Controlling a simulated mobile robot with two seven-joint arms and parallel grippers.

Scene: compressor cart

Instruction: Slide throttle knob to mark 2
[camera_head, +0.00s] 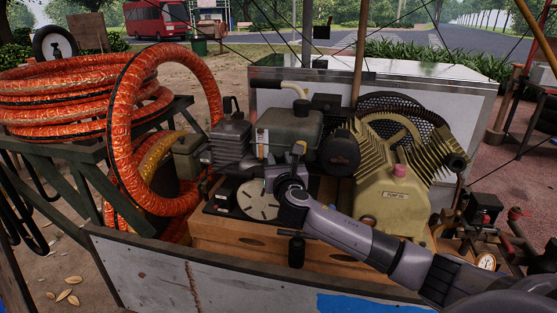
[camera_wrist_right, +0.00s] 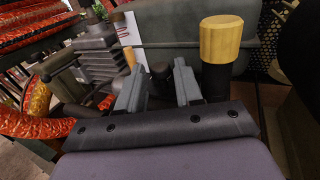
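My right gripper (camera_head: 270,184) reaches in from the lower right over the engine, by a round pale dial plate (camera_head: 258,202) with dark radial marks. In the right wrist view its two grey fingers (camera_wrist_right: 158,88) stand apart, with small dark rounded parts (camera_wrist_right: 160,72) showing in or behind the gap. I cannot tell whether the fingers touch them. An orange-tan knob (camera_wrist_right: 130,57) stands just beyond the left finger, before a white card with red marks (camera_wrist_right: 128,34). A yellow-capped black post (camera_wrist_right: 221,40) stands right of the fingers. I cannot tell which part is the throttle knob. My left gripper is out of view.
The grey-green engine tank (camera_head: 295,125) and the tan compressor (camera_head: 393,200) stand close behind and right. Coiled orange hose (camera_head: 165,130) is at the left. A wooden base (camera_head: 235,232) and the cart's grey side panel (camera_head: 150,270) lie in front.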

